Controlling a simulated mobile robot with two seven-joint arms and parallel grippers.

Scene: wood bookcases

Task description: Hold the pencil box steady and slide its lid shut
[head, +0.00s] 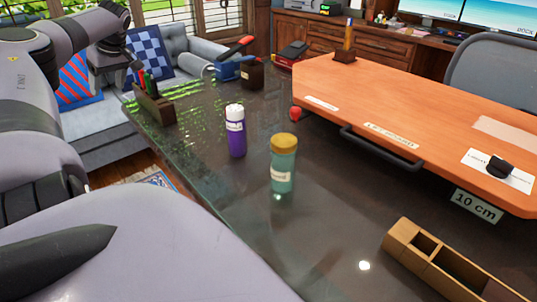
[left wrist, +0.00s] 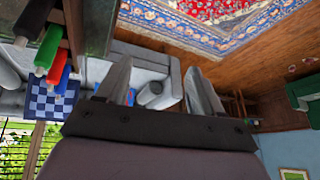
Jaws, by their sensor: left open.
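The pencil box (head: 450,262) is a light wooden box at the lower right of the head view, cut off by the frame edge. It lies on the dark glossy table, and its open compartments show. I cannot make out its lid. My left gripper (left wrist: 160,88) is open and empty in the left wrist view, with its fingers spread. In the head view my left arm fills the left side, far to the left of the box. My right gripper is not in view.
A teal jar (head: 283,168) and a purple bottle (head: 236,138) stand mid-table. A pen holder (head: 155,106) is at the left table edge. An orange raised board (head: 410,95) covers the back right. Dark tabletop is clear between jar and box.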

